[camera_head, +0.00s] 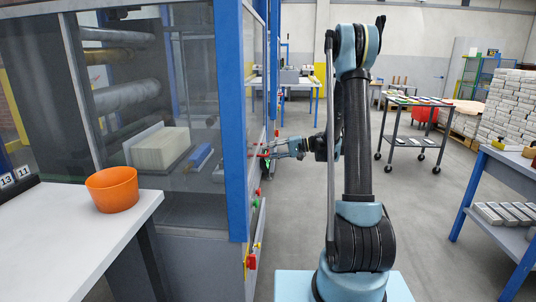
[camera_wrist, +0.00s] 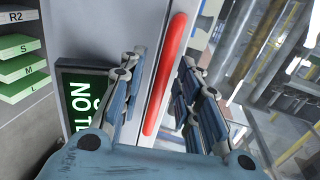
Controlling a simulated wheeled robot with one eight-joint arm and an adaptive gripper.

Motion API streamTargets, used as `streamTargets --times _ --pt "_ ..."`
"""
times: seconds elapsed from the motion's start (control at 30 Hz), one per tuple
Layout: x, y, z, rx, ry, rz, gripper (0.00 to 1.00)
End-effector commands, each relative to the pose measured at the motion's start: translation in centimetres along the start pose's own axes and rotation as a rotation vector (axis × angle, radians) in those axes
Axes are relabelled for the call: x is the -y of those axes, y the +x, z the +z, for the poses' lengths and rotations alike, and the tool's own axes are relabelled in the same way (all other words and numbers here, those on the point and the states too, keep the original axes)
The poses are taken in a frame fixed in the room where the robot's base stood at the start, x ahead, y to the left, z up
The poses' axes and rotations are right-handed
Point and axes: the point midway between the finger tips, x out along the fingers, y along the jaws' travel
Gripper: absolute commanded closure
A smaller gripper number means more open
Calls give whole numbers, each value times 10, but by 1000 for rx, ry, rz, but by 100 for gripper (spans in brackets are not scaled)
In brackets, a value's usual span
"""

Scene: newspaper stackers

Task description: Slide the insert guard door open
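The insert guard door seems to be the glazed panel (camera_head: 255,70) on the machine's right side, seen edge-on in the head view. In the wrist view its clear pane (camera_wrist: 280,90) lies at the right, beside a pale grey frame. A long red bar handle (camera_wrist: 165,75) stands at that frame, slanted in the picture. My gripper (camera_wrist: 161,70) is open, with one finger on each side of the red handle. A gap shows between the handle and each finger; I cannot tell whether either touches. In the head view my gripper (camera_head: 268,152) reaches the machine's side.
A white table (camera_head: 75,235) with an orange bowl (camera_head: 112,190) stands at the left. A green sign (camera_wrist: 80,100) is left of the handle. A wheeled cart (camera_head: 415,125) and a blue-legged bench (camera_head: 505,175) stand right. Floor between bench and my arm is clear.

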Motion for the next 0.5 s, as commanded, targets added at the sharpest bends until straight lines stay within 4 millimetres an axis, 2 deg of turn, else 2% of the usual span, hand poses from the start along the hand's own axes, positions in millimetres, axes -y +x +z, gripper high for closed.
streamTargets --times 0.13,0.4,0.43,0.5 --pt "0 8 0 0 0 0 69" --pt "0 9 0 0 0 0 69" --pt "0 9 0 0 0 0 72" --pt "0 9 0 0 0 0 88"
